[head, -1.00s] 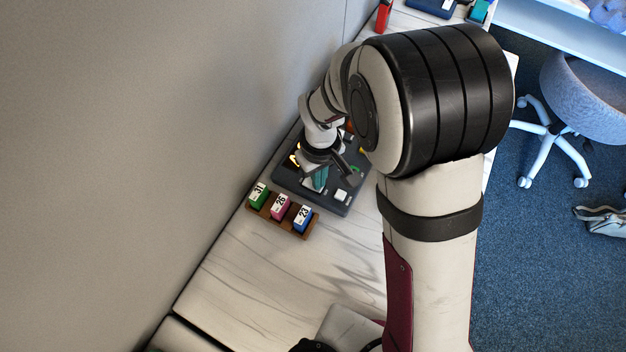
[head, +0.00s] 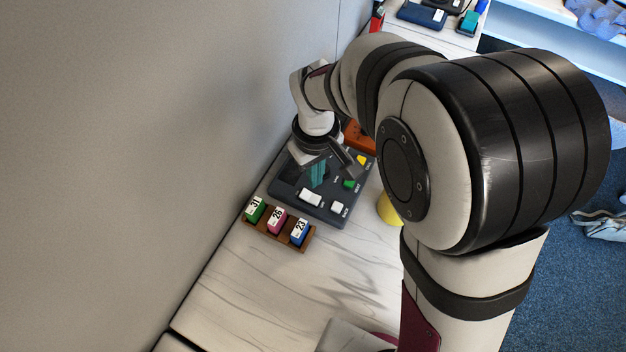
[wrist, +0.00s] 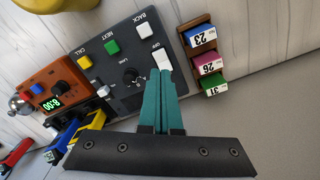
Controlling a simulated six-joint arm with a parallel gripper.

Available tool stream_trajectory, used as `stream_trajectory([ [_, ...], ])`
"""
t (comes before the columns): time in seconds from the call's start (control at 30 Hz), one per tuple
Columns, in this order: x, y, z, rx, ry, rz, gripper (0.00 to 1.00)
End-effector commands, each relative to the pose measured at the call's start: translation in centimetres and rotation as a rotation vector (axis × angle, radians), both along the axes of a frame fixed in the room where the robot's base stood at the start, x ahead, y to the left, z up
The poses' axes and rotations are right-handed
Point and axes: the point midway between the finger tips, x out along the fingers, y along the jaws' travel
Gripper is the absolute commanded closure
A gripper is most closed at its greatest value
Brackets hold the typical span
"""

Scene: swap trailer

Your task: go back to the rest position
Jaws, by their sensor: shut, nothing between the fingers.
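My gripper (wrist: 160,100) has teal fingers pressed together with nothing between them. In the wrist view its tips appear just over or beside the white rocker switch (wrist: 160,58) marked OFF on a dark grey panel (wrist: 124,52); contact cannot be told. In the head view my gripper (head: 319,174) hangs over the left part of the panel (head: 287,204), and the white rocker (head: 311,197) shows clear in front of it. The panel also carries a white BACK button (wrist: 142,28), a green NEXT button (wrist: 112,46), a yellow CALL button (wrist: 84,62) and a dial.
A brown rack (head: 292,244) with blocks 31, 26 and 23 stands in front of the panel. An orange clock box (wrist: 52,84) and a yellow round object (head: 389,208) are close by. A wall (head: 180,120) borders the left. The front table is clear.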

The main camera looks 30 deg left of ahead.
Motion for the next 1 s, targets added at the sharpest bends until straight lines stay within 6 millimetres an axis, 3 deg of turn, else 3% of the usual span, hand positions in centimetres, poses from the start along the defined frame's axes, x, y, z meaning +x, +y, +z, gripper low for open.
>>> stream_trajectory([
  [0.33, 0.0, 0.0, 0.0, 0.0, 0.0, 0.0, 1.0],
  [0.4, 0.1, -0.9, 0.6, 0.003, 0.001, -0.039, 1.0],
  [0.47, 0.2, -3.3, 2.3, 0.01, 0.005, -0.156, 1.0],
  [0.57, -1.4, -10.7, 6.5, 0.032, 0.029, -0.532, 1.0],
  [0.6, -2.9, -13.7, 7.9, 0.043, 0.043, -0.709, 1.0],
  [0.7, -7.7, -18.8, 9.8, 0.072, 0.082, -1.1, 1.0],
  [0.83, -12.3, -21.2, 10.1, 0.1, 0.124, -1.429, 1.0],
  [1.0, -13.7, -21.6, 10.0, 0.11, 0.14, -1.531, 1.0],
])
